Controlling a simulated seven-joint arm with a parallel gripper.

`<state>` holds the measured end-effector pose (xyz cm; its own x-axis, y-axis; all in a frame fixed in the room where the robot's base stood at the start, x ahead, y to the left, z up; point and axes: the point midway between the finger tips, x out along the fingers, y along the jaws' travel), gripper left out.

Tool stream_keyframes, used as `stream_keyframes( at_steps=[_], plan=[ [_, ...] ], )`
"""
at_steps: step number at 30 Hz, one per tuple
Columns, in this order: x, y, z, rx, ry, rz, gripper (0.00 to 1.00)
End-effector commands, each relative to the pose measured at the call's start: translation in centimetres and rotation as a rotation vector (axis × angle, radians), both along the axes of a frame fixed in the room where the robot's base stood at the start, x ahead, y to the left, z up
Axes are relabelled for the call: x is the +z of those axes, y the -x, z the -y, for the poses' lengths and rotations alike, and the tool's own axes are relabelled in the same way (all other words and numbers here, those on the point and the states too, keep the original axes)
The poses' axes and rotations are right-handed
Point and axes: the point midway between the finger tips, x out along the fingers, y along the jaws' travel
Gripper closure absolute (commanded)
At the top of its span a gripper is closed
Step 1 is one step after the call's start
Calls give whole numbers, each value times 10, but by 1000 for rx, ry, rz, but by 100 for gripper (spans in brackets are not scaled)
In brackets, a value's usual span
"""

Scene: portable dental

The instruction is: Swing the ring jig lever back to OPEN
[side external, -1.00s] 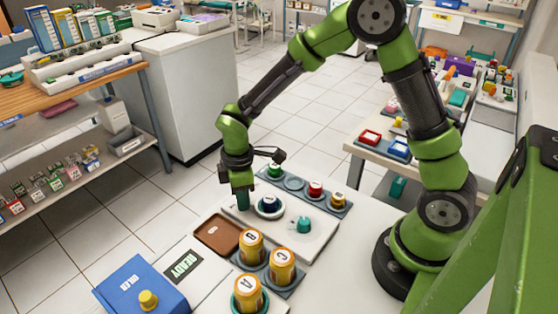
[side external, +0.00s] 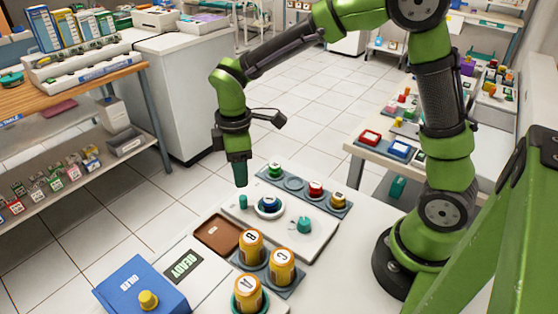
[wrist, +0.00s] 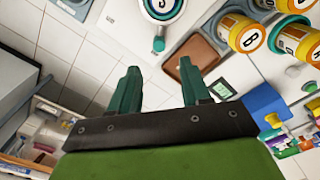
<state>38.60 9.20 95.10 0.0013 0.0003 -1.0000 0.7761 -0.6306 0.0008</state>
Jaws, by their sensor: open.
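The ring jig is on a white plate (side external: 318,238) on the table, with a blue-topped piece in a white ring (side external: 269,206). A small teal upright peg (side external: 243,202), which looks like the lever handle, stands at the ring's left. In the wrist view the ring (wrist: 162,8) is at the top edge, with the teal peg (wrist: 158,44) just below it. I cannot read any OPEN mark. My gripper (side external: 241,184) points down just above the peg, apart from it. In the wrist view its two teal fingers (wrist: 160,82) are spread with nothing between them.
A brown tray (side external: 217,234) and several yellow lettered jars (side external: 281,266) stand in front. A teal knob (side external: 304,225) is on the plate's right. A grey strip (side external: 294,184) with coloured caps lies behind. A READY display (side external: 184,266) and blue box (side external: 140,288) are front left.

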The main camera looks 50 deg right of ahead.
Motion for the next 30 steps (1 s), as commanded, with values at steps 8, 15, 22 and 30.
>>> stream_keyframes(
  at_steps=[8,15,22,30],
  plan=[
    [60,0,0,0,-1,3,53],
    [81,0,0,2,0,1,53],
    [82,0,0,1,-1,-1,53],
    [78,-2,-2,-86,-9,13,53]
  ],
)
